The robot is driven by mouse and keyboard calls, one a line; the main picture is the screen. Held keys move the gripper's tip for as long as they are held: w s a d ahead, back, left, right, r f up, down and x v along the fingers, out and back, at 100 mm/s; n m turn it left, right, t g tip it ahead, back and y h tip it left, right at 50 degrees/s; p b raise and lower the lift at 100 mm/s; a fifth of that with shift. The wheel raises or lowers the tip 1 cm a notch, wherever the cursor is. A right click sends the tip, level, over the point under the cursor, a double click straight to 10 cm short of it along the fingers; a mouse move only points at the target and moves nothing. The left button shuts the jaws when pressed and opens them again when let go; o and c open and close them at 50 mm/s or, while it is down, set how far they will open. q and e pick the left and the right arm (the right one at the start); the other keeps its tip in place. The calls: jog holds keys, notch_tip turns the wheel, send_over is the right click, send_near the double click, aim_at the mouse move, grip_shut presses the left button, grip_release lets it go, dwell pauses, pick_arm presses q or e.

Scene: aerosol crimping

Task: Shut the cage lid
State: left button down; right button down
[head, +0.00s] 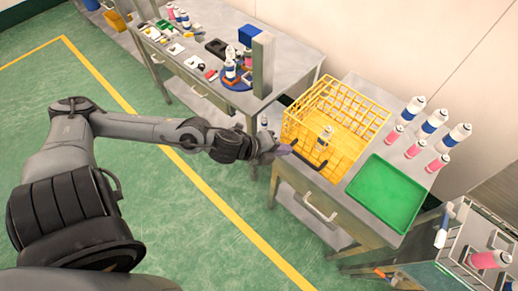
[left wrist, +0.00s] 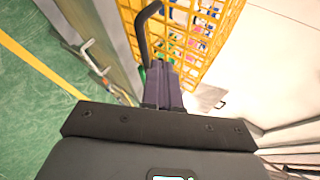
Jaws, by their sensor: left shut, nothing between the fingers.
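I cannot tell the lid's exact angle from these views. My left gripper (head: 288,147) is at the cage's near left side, close to the handle. Its purple fingers (left wrist: 162,82) are together and empty; whether they touch the handle is unclear. My right gripper is not in view.
A green tray (head: 385,193) lies right of the cage. Several white-blue and pink cans (head: 432,122) stand behind it. A second bench (head: 205,52) with small parts and a grey post (head: 262,65) is at upper left. Green floor is free at left.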

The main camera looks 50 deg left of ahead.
pick_arm(q)
jog(key=s+a+r+n+t+y+p, duration=0.1)
jog(key=s+a+r+n+t+p, duration=0.1)
jog(key=s+r+n+p, duration=0.3)
jog(key=s+d+f+n+g+y+b, duration=0.1)
jog(key=s+d+f+n+g+y, duration=0.1)
jog(key=s+d+f+n+g, duration=0.85)
notch_tip(320, 180, up, 22)
jog(key=a+n+t+p, duration=0.1)
jog(key=a+n+p, duration=0.1)
jog(key=p, duration=2)
jog(key=shift+s+n, duration=0.3)
jog(key=shift+n, duration=0.25)
